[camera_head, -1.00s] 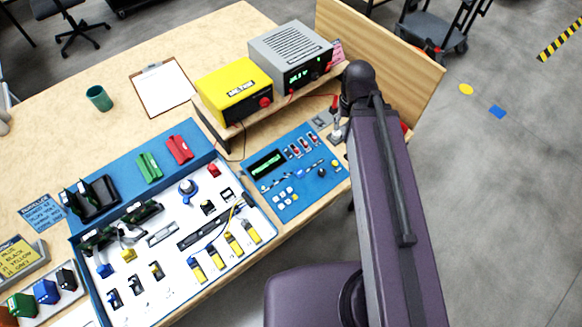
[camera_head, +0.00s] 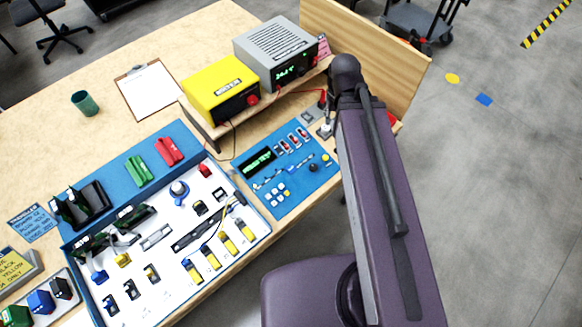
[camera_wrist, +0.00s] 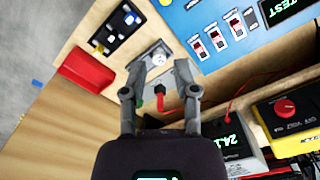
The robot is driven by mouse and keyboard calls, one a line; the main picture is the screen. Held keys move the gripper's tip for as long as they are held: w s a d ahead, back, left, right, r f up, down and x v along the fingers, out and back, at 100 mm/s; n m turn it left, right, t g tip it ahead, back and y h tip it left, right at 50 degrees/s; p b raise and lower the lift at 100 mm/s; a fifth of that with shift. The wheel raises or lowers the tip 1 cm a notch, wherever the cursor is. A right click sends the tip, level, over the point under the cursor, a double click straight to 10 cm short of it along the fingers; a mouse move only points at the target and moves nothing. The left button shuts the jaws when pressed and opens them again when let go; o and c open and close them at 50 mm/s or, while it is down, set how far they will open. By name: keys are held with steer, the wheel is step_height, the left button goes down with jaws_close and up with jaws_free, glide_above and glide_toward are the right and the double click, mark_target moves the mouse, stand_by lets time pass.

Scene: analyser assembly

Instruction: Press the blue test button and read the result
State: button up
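The blue test panel (camera_head: 290,192) lies right of the white parts board. It has a lit green display (camera_head: 258,161), several red-and-white switches (camera_head: 292,141), small pale buttons and a dark knob. Its corner shows top right in the wrist view (camera_wrist: 205,12), where the display (camera_wrist: 283,8) reads "TEST". I cannot pick out a blue test button for certain. My gripper (camera_wrist: 160,64) is open and points at a grey plate with a round white piece (camera_wrist: 158,60). A red plug (camera_wrist: 166,102) appears between the fingers. Nothing is visibly held.
A yellow meter (camera_head: 220,92) and a grey power supply (camera_head: 281,50) stand on a wooden shelf behind the panel, with thin wires hanging down. A wooden side board (camera_head: 372,48) rises at right. A red tray (camera_wrist: 86,69) sits near the gripper.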

jaws_close()
stand_by(1.0)
